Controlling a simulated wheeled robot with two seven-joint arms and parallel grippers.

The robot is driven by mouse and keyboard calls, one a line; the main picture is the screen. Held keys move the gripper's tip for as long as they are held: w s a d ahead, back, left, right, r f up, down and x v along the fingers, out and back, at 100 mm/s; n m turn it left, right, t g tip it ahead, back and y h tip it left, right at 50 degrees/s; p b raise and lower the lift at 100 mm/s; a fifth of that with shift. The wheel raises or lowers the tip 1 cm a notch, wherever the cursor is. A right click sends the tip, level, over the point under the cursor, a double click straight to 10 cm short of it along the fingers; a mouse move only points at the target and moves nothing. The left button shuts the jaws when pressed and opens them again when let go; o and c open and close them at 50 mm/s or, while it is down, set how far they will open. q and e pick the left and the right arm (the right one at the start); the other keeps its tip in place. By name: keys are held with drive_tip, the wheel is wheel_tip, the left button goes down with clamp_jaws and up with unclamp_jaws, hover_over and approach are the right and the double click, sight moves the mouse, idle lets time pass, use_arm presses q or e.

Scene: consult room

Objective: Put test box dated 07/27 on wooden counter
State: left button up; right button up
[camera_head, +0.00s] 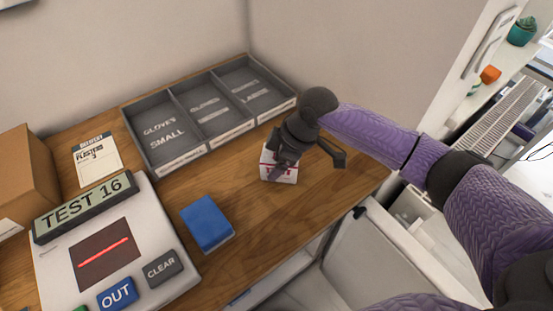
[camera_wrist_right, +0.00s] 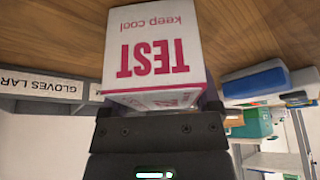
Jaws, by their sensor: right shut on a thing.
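My right gripper (camera_head: 284,158) is shut on a small white box with red print (camera_head: 278,176). In the right wrist view the box (camera_wrist_right: 155,55) shows large "TEST" and "keep cool" lettering upside down, held in the jaws (camera_wrist_right: 160,118). No date can be read on it. The box is over the wooden counter (camera_head: 325,190), near its front right part; I cannot tell whether it rests on the wood or hangs just above it. My left gripper is not in view.
A grey glove tray (camera_head: 160,165) with three compartments stands behind the box. A blue box (camera_head: 207,224) lies to the left, beside a white device (camera_head: 60,255) reading "TEST 16". A cardboard box (camera_head: 25,165) stands at the far left. The counter's front edge is close.

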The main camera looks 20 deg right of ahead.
drive_tip(key=o, duration=1.1)
drive_tip(key=shift+f, duration=0.1)
drive_tip(key=p+v, duration=0.3)
drive_tip(key=v, duration=0.9)
drive_tip(key=shift+p, duration=0.3)
